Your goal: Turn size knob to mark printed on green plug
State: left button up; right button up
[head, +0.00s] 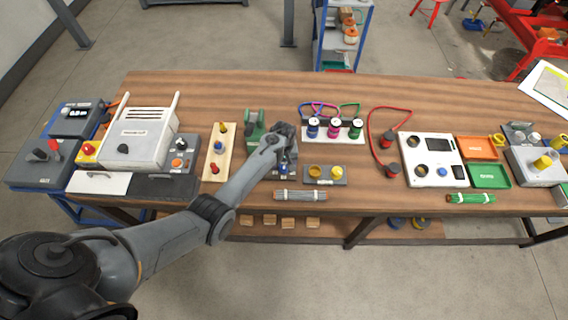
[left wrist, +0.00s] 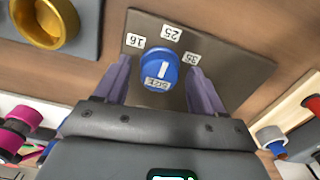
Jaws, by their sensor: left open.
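The blue size knob (left wrist: 158,68) shows in the left wrist view on a dark plate (left wrist: 225,70) with printed marks 16, 25 and 35. Its white pointer line points roughly at 25. My left gripper (left wrist: 158,74) is open, one finger on each side of the knob; contact is not clear. My right gripper is not in view.
A green device (head: 254,122) and a pale board (head: 217,160) with coloured knobs stand left of my gripper. A grey block with yellow rings (head: 325,182) is to the right. A grey bundle (head: 300,195) lies in front. The table's back strip is clear.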

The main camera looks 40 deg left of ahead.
pick_arm(q)
jog(key=c, duration=1.1)
jog(key=shift+o, duration=0.2)
